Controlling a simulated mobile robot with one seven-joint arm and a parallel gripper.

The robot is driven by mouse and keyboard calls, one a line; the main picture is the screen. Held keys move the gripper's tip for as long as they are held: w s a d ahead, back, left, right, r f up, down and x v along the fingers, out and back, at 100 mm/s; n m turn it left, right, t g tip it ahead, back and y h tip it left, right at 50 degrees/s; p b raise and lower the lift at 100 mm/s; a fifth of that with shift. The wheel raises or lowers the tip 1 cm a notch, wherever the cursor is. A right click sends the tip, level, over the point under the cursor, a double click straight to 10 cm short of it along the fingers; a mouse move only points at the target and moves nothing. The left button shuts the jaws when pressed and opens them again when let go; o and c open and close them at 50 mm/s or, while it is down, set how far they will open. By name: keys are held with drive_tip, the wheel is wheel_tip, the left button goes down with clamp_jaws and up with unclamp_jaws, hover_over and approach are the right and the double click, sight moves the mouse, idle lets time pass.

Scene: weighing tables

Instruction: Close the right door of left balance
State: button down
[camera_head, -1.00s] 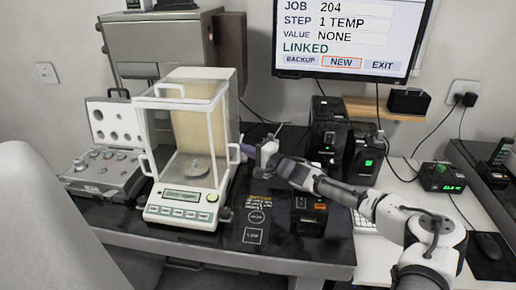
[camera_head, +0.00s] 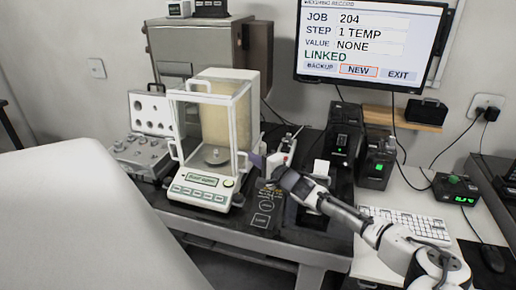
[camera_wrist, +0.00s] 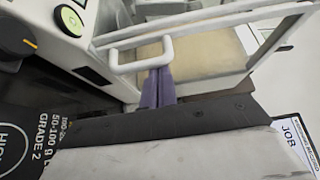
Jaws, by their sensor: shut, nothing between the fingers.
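The left balance (camera_head: 203,189) is a white-framed glass draft shield on a base with a green display, standing on the dark table. A round pan (camera_head: 216,156) shows inside. The white loop handle (camera_head: 243,163) of its right door is on the shield's right side; it is large in the wrist view (camera_wrist: 141,61). My gripper (camera_head: 256,160) is shut and empty, close to the right of this handle. In the wrist view its purple fingers (camera_wrist: 158,88) lie just below the handle loop. I cannot tell whether they touch it, nor how far open the door is.
An open weight case (camera_head: 140,152) stands left of the balance. Black devices (camera_head: 342,139) and a keyboard (camera_head: 408,223) are to the right, under a monitor (camera_head: 370,40). A large white chair-like shape (camera_head: 75,225) fills the lower left.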

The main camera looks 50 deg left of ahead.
drive_tip(key=shift+s+d, duration=0.2)
drive_tip(key=shift+s, duration=0.35)
idle(0.4)
